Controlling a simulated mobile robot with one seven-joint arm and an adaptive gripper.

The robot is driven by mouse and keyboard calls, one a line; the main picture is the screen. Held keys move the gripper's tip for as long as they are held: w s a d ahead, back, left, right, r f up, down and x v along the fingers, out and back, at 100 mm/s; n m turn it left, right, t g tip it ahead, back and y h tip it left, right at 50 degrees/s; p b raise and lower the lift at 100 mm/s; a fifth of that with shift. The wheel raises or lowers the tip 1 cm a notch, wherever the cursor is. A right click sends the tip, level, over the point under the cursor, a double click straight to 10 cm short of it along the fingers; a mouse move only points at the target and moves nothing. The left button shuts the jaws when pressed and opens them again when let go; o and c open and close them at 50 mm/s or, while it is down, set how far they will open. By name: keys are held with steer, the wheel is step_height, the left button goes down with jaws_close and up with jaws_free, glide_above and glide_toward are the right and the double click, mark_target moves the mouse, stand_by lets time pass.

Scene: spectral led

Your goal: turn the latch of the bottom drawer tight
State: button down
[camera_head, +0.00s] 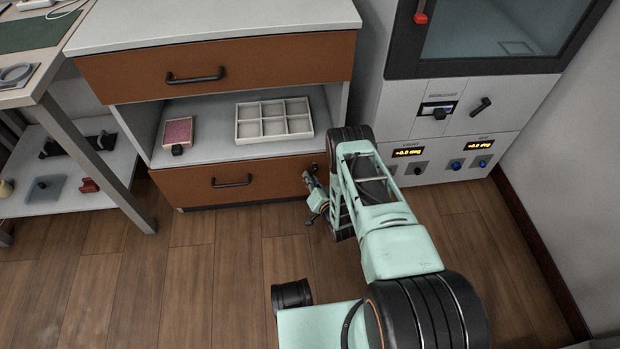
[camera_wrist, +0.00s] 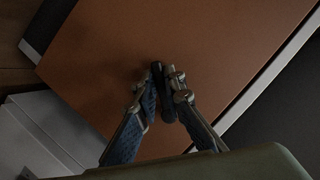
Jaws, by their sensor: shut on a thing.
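The bottom drawer (camera_head: 265,180) has a brown front with a dark bar handle (camera_head: 231,182) and looks closed. The latch (camera_head: 315,167) is a small dark piece near the right end of this front, mostly hidden by my gripper. My gripper (camera_head: 309,180) is at that right end. In the wrist view, my gripper (camera_wrist: 165,88) is shut on the small dark latch (camera_wrist: 156,70) against the brown drawer front (camera_wrist: 190,45). The fingers cover most of the latch, so its exact angle cannot be told.
Above is an open shelf with a white divided tray (camera_head: 273,121) and a pink-topped box (camera_head: 178,133). The top drawer (camera_head: 220,68) is closed. A grey cabinet with displays (camera_head: 440,150) stands right. A table leg (camera_head: 95,160) stands left.

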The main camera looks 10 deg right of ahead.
steer(key=shift+w+a+r, duration=0.1)
steer(key=shift+w, duration=0.05)
steer(key=c, duration=2)
jaws_free()
